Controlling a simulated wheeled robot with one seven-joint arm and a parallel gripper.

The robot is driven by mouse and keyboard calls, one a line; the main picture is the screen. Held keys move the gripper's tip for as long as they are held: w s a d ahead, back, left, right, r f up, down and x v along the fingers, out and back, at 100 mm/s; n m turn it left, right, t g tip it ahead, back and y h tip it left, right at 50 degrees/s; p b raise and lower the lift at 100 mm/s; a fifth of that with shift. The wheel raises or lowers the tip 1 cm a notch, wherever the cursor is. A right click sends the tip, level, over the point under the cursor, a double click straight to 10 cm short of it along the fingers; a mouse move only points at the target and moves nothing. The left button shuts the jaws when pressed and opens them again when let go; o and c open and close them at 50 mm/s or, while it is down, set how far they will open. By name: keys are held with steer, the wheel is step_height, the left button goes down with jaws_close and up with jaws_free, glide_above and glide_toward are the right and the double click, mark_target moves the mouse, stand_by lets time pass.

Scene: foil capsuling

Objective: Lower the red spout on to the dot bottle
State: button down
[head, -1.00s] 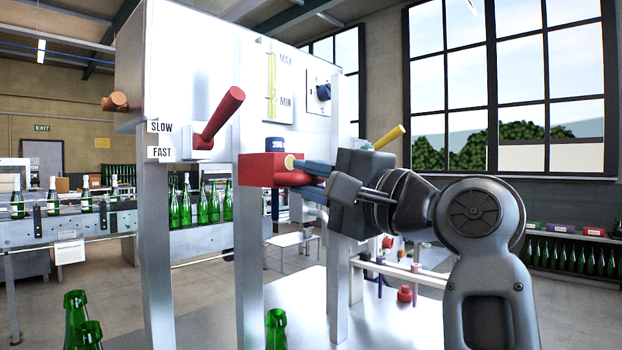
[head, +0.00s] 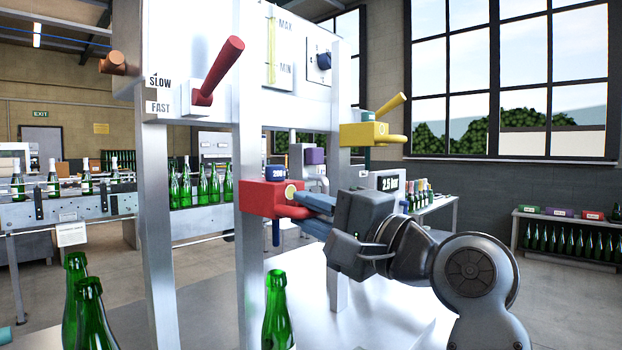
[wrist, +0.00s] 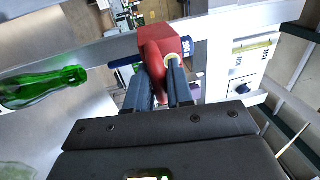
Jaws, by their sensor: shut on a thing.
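The red spout (head: 265,198) is a red block with a blue cap, a pale yellow dot on its side and a dark blue tube beneath. It is beside the machine's front post. My gripper (head: 308,210) comes from the right and is shut on its red handle. In the wrist view the spout (wrist: 172,42) lies between the fingertips. A green bottle (head: 278,315) stands below it; the tube's lower end appears a little above its mouth. No dot shows on this bottle, so I cannot tell if it is the dot bottle.
Two more green bottles (head: 88,310) stand at the front left. A yellow spout (head: 365,133) is behind my gripper, higher up. Machine posts (head: 255,250) stand close to the spout. A red lever (head: 220,68) sits above left.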

step_height(320, 180, down, 10)
steer(key=b, duration=0.3)
steer(key=shift+f, duration=0.25)
steer(key=c, duration=1.2)
jaws_free()
steer(key=shift+o, duration=0.2)
steer(key=shift+r, duration=0.2)
steer(key=v, duration=0.7)
steer(key=shift+s+d+b, duration=0.2)
steer(key=shift+d+b, duration=0.1)
steer(key=shift+d, duration=0.05)
steer(key=shift+f, duration=0.1)
